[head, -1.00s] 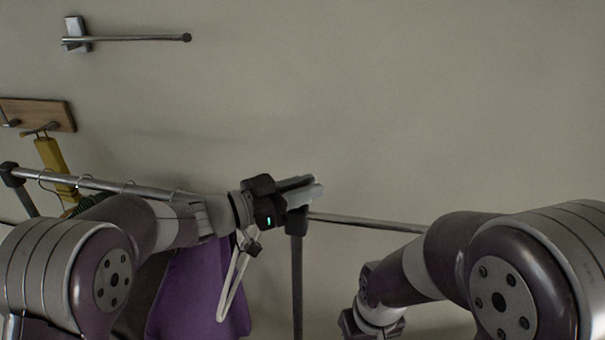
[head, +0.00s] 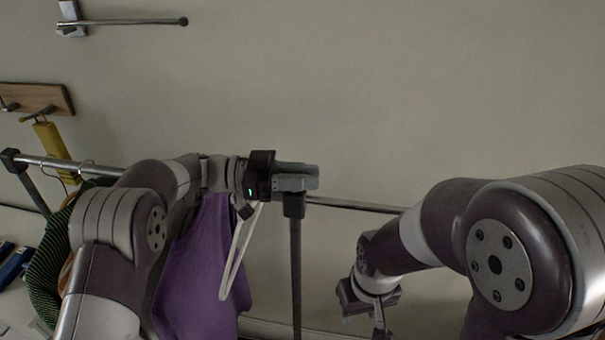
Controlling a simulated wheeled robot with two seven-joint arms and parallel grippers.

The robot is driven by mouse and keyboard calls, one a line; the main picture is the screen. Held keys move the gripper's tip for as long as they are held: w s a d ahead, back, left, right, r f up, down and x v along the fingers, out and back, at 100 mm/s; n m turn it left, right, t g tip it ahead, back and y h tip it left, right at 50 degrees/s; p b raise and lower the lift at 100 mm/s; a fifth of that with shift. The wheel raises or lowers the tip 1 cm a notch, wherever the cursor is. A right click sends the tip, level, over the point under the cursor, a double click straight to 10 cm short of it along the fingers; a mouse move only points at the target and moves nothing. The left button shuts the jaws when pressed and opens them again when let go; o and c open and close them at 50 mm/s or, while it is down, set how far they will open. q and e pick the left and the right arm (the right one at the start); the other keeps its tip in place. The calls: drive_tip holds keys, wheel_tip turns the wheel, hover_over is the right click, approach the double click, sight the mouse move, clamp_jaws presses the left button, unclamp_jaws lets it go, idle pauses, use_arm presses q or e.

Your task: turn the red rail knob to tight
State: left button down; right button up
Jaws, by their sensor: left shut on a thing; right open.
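A clothes rack has a metal rail (head: 50,163) running from the left to a dark upright post (head: 295,270) near the middle. My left gripper (head: 296,178) is at the top of that post, at the joint with the rail, with its fingers pointing right. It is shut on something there. The red knob itself does not show; the fingers and the wrist cover that spot, so its turn cannot be read. My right gripper (head: 374,310) hangs lower right, open and empty, apart from the rack.
A purple garment (head: 200,265) and a white hanger strap (head: 238,252) hang just below my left wrist. A striped dark garment (head: 50,262) hangs further left. A thin bar (head: 350,204) runs right from the post. A wall hook board (head: 35,98) and wall bar (head: 130,21) are upper left.

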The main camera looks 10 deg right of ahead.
use_arm(q)
drive_tip(key=shift+r, duration=0.1)
drive_tip(key=c, duration=1.1)
unclamp_jaws()
drive_tip(key=shift+d, duration=0.15)
